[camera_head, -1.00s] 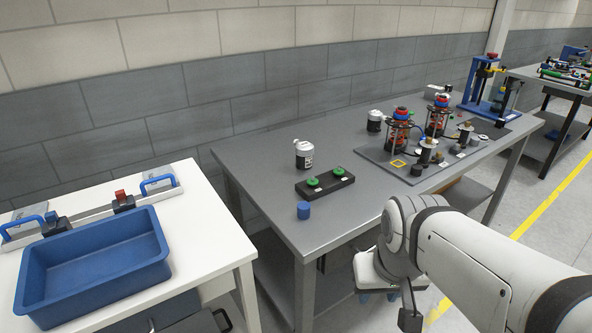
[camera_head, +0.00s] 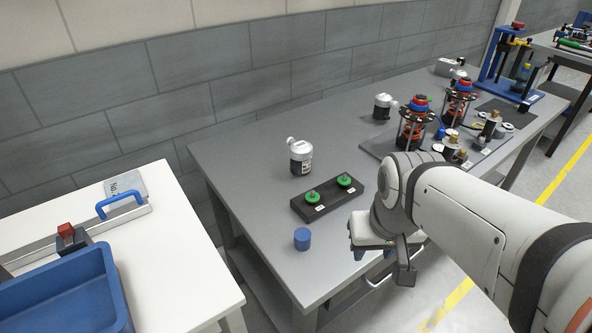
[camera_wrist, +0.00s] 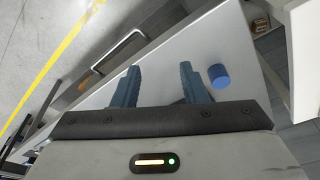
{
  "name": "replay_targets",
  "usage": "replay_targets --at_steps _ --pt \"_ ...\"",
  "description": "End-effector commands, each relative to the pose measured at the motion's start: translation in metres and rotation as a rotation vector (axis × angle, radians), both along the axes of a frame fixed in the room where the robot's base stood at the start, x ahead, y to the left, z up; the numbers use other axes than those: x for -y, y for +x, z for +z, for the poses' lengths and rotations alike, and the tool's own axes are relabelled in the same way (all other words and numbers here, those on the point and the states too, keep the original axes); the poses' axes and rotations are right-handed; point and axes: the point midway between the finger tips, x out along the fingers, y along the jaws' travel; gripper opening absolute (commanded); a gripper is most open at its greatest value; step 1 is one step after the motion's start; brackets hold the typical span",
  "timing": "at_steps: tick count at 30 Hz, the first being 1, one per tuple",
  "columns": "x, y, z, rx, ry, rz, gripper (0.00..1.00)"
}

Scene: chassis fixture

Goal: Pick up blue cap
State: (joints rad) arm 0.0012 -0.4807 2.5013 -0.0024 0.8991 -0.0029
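The blue cap (camera_head: 302,239) is a small blue cylinder standing upright near the front left corner of the grey table (camera_head: 250,150). My gripper (camera_head: 362,250) is only partly visible in the head view, low at the table's front edge, to the right of the cap. In the wrist view, my gripper (camera_wrist: 158,82) has its two blue-grey fingers apart with nothing between them. The blue cap (camera_wrist: 218,76) shows there just to the right of the right finger, apart from it.
A black block (camera_head: 328,200) with two green knobs lies behind the cap. A grey-and-black bottle (camera_head: 300,156) stands behind that. A fixture with red-and-blue-topped assemblies (camera_head: 415,125) is at right. A white table (camera_head: 165,250) with a blue bin (camera_head: 60,295) is at left.

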Motion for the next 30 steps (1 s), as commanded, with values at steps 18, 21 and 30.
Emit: replay_targets --at_steps 18,21,30 --pt "-0.100 0.104 -0.016 -0.194 0.063 -0.432 0.60" --pt "-0.114 0.112 -0.023 -0.210 0.061 -0.485 0.60" --pt "-0.122 0.116 -0.051 -0.220 0.058 -0.522 0.60"
